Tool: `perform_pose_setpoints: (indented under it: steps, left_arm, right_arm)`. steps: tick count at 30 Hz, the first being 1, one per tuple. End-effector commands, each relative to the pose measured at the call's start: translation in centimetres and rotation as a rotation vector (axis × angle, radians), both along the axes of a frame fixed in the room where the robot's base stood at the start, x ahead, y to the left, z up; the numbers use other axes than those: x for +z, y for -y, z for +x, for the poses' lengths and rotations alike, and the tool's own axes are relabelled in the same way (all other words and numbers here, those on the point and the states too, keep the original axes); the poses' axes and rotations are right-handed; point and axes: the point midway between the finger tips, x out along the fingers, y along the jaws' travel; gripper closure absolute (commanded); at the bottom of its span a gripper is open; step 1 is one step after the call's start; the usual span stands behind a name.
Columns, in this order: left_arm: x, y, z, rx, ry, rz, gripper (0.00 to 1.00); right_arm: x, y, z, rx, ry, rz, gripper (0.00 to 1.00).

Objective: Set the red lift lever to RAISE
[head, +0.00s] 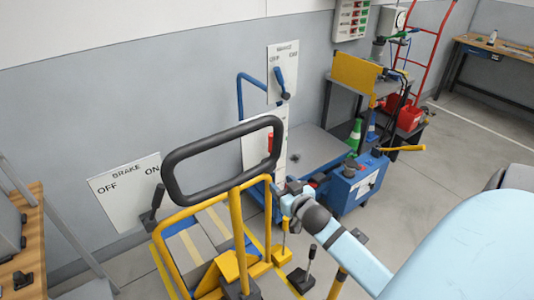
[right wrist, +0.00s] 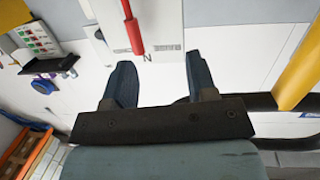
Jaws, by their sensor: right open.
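The red lift lever (head: 270,142) shows on a white panel (head: 281,150) behind the black handlebar in the head view. In the right wrist view the red lever (right wrist: 133,35) runs down a white plate (right wrist: 155,25), its end beside a letter N. No RAISE mark is readable. My right gripper (head: 281,192) is by the yellow frame, just below the panel. In the right wrist view its two dark fingers (right wrist: 160,80) are apart and empty, with the lever's end beyond them, not between them. My left gripper is not in view.
A black handlebar (head: 172,170) on a yellow frame (head: 237,225) stands close to my right gripper. A BRAKE plate (head: 115,190) with a black lever is at the left. Another plate with a blue lever (head: 280,82) is above. A blue box (head: 352,185) stands right. Open floor lies further right.

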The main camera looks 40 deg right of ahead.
Motion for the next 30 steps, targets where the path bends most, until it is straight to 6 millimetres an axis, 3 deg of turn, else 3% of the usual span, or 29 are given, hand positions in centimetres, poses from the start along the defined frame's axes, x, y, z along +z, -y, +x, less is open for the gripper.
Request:
perform_pose_setpoints:
  steps: [1,3,6,11,24,30]
  left_arm:
    - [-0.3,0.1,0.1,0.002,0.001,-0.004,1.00]
    - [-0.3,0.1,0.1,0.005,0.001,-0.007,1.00]
    - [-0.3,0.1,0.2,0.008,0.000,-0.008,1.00]
    - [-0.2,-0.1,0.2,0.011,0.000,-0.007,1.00]
    - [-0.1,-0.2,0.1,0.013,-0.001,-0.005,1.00]
    - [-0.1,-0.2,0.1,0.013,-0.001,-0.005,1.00]
  right_arm:
    - [1.4,1.9,0.8,-0.030,0.045,-0.003,0.48]
    - [2.9,3.7,1.3,-0.060,0.088,0.001,0.48]
    - [4.1,5.1,1.8,-0.081,0.119,0.006,0.48]
    - [4.5,5.7,3.1,-0.085,0.126,0.005,0.48]
    - [4.3,8.3,11.6,-0.085,0.123,0.006,0.48]
    - [4.3,9.1,14.0,-0.084,0.123,0.007,0.48]
